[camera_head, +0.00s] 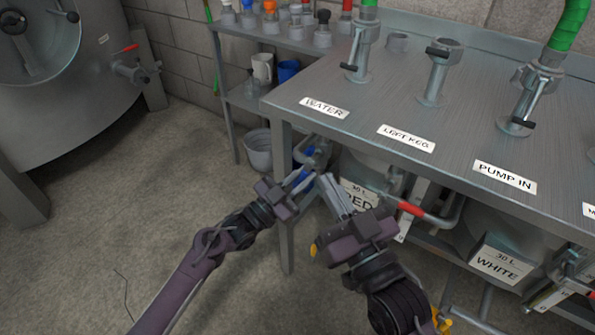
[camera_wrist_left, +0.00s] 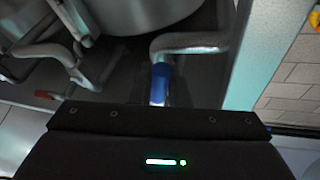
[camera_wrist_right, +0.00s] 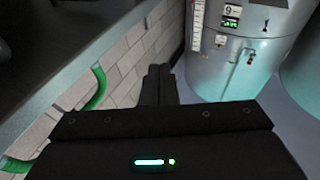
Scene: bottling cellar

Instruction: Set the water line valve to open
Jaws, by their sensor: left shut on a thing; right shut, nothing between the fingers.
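The WATER label (camera_head: 324,107) is on the front edge of the steel table. Below it, under the tabletop, is a bent metal pipe (camera_wrist_left: 190,42) with a blue lever (camera_wrist_left: 160,82), which I take for the water line valve. The lever also shows small in the head view (camera_head: 302,177). My left gripper (camera_head: 304,183) is shut on the blue lever; its fingertips are hard to see. Whether the lever stands at open or closed I cannot tell. My right gripper (camera_head: 330,182) is shut and empty, just right of the left one, pointing up toward the table's underside.
A red-handled valve (camera_head: 410,208) is close right of my right gripper. Kegs labelled RED (camera_head: 358,198) and WHITE (camera_head: 498,264) stand under the table. A table leg (camera_head: 286,240) is beside my left gripper. A grey bucket (camera_head: 258,150) stands behind. Floor at left is clear.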

